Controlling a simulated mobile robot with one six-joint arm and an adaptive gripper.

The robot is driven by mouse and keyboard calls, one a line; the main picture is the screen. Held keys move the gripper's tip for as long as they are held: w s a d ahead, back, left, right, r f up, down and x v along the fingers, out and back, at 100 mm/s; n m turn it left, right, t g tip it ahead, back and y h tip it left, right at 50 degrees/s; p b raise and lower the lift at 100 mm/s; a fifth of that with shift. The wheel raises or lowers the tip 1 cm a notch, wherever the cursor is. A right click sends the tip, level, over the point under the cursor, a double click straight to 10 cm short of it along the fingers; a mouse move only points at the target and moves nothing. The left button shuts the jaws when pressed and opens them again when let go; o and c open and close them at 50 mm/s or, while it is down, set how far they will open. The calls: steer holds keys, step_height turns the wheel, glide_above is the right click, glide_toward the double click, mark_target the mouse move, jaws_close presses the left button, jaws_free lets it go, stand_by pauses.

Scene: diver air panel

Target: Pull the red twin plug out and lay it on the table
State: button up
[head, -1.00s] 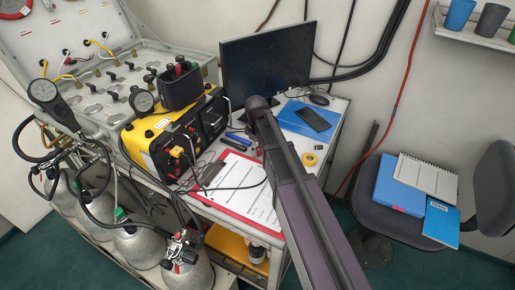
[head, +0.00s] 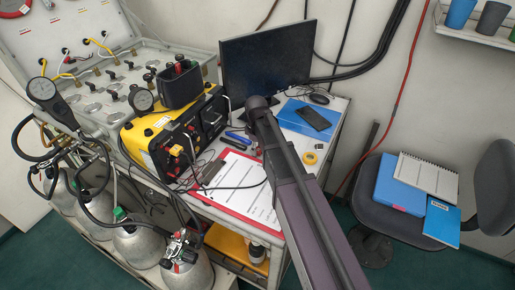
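A yellow and black air panel box (head: 160,142) stands on the left part of the table (head: 322,150), its dark front facing right. Cables run from its front, where a yellow plug (head: 177,151) sticks out. The red twin plug cannot be made out for certain; the fittings on the front are too small to tell apart. Red and dark items (head: 181,66) stand in a black bin on top of the box. My arm crosses the table from the bottom up to the middle. My gripper is not seen.
A red-edged clipboard (head: 262,206) with paper lies before the box, a cable across it. Pens (head: 237,138), yellow tape (head: 310,158), a blue folder with a phone (head: 313,118) and a monitor (head: 268,62) crowd the table. Gas cylinders (head: 140,245) stand at left.

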steer(key=shift+o, duration=1.3)
steer(key=shift+r, duration=0.25)
step_height(320, 180, up, 4)
steer(key=p, duration=0.4)
steer(key=shift+r+p, duration=0.1)
steer(key=shift+p, duration=0.3)
steer(key=s+a+r+p, duration=0.1)
steer(key=a+r+p, duration=0.3)
steer(key=a, duration=0.6)
steer(key=s+a+r+p, duration=0.1)
steer(key=a+r+p, duration=0.4)
steer(key=a, duration=0.4)
steer(key=shift+s+a+r, duration=0.2)
steer(key=shift+s+a, duration=0.1)
steer(key=shift+a, duration=0.1)
